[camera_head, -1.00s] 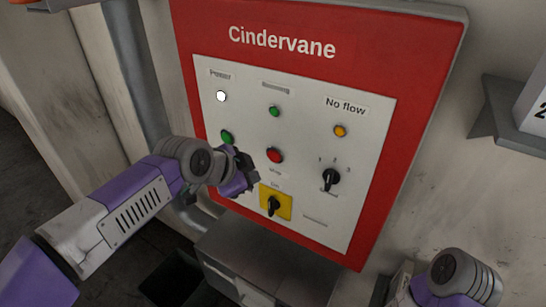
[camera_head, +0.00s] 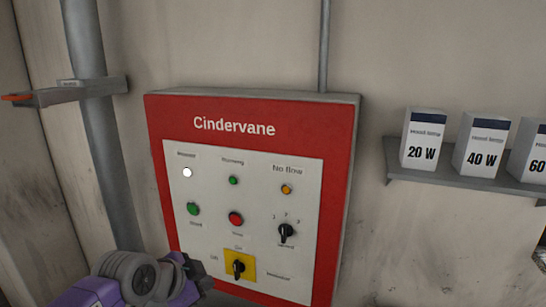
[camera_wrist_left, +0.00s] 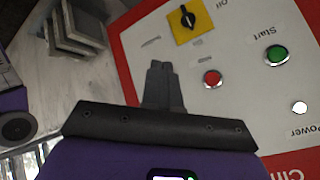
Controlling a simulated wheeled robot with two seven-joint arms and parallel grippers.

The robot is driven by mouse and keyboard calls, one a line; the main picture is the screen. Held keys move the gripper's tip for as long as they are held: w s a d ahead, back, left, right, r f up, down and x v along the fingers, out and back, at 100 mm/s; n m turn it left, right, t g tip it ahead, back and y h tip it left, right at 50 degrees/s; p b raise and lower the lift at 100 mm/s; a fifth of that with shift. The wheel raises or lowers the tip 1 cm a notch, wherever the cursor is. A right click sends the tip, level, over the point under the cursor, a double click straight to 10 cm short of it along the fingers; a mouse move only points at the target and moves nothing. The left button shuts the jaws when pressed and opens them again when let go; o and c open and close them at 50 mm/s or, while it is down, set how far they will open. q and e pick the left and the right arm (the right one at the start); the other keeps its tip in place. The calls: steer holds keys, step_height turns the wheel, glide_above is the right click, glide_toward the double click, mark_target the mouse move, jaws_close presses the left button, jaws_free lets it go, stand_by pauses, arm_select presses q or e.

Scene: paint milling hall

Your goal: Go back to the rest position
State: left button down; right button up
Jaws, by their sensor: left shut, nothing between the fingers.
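My left gripper (camera_head: 194,271) is low in the head view, in front of the lower left part of the red control box (camera_head: 334,190) marked Cindervane. In the left wrist view the left gripper (camera_wrist_left: 158,68) has its fingers together with nothing between them. The box's pale panel (camera_head: 262,215) stands behind the fingers, and I see no touch on any control. The right gripper is not in view.
The panel has a white lamp (camera_head: 187,172), a green Start button (camera_head: 193,209), a red button (camera_head: 235,218) and a yellow-backed switch (camera_head: 239,267). A shelf (camera_head: 440,182) with lamp boxes is at right, a bracket (camera_head: 70,93) at upper left.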

arm_select(q)
steer(key=w+d+f+n+g, duration=0.1)
steer(key=w+f, duration=0.1)
steer(key=f, duration=0.5)
steer(key=w+d+f+n+g, duration=0.1)
steer(key=w+f+n, duration=0.1)
steer(key=f, duration=0.5)
steer(key=s+d+f+n+g+b, duration=0.1)
steer(key=s+f+n, duration=0.2)
steer(key=f, duration=0.8)
steer(key=s+f+n+g+b, duration=0.1)
steer(key=s+f+n, duration=0.1)
steer(key=f, duration=0.9)
steer(key=s+d+f+n+g+b, duration=0.1)
steer(key=s+f+n+g, duration=0.2)
steer(key=s+f, duration=1.5)
steer(key=f+n, duration=0.1)
steer(key=n, duration=0.3)
steer(key=shift+s+d+b, duration=0.35)
steer(key=shift+d, duration=0.05)
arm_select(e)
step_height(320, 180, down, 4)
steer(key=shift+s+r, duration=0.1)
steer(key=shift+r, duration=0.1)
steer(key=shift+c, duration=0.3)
